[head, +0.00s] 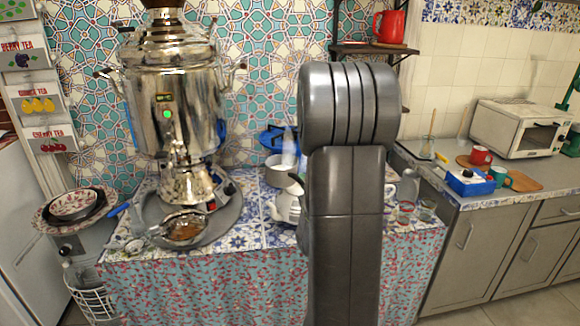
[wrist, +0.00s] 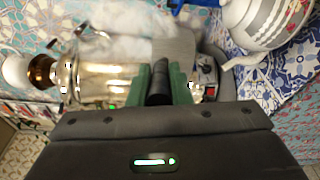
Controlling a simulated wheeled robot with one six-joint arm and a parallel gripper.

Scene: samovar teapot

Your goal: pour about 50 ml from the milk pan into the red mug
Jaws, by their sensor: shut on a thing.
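In the wrist view, the green fingers of my gripper (wrist: 161,88) are shut on a dark handle (wrist: 159,74), which looks like the milk pan's. The pan's body is not clear in that view. In the head view, a pale pan (head: 277,172) shows just left of my arm, with white steam above it. My arm hides the gripper in the head view.
A shiny samovar (head: 175,105) stands on the tiled table at left. A white teapot (head: 286,207) is near my arm and also shows in the wrist view (wrist: 262,22). Glasses (head: 425,209) stand at the table's right. A blue box (head: 470,182) and a green mug (head: 499,176) are near the red mug.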

